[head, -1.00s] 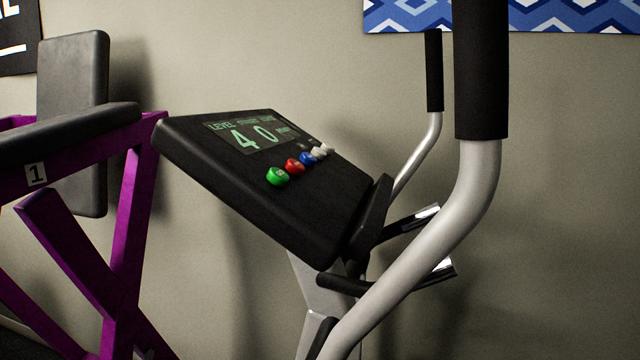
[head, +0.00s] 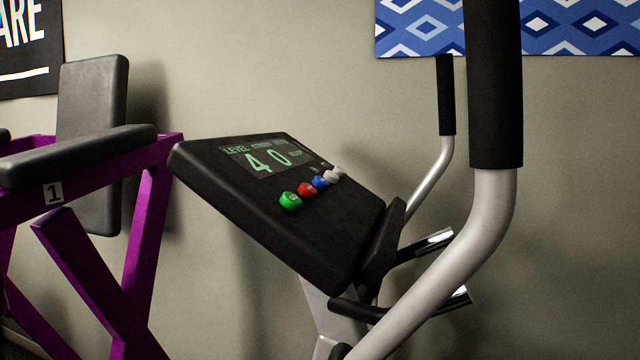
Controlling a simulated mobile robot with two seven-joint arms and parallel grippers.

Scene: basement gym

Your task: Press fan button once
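The black exercise machine console (head: 240,205) is tilted in the middle of the head view. Its screen (head: 268,157) shows green text with "LEVEL" and "4 0". Below the screen is a row of buttons: a green button (head: 290,200), a red button (head: 307,190), a blue button (head: 321,181) and white ones (head: 337,173) at the far end. The symbols on the buttons are too small to read, so I cannot tell which is the fan button. Neither of my grippers is in view.
A large grey handle with a black grip (head: 494,90) rises close at the right of the console. A second handle (head: 445,95) stands behind it. A purple bench frame (head: 145,250) with dark pads (head: 92,95) is at the left.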

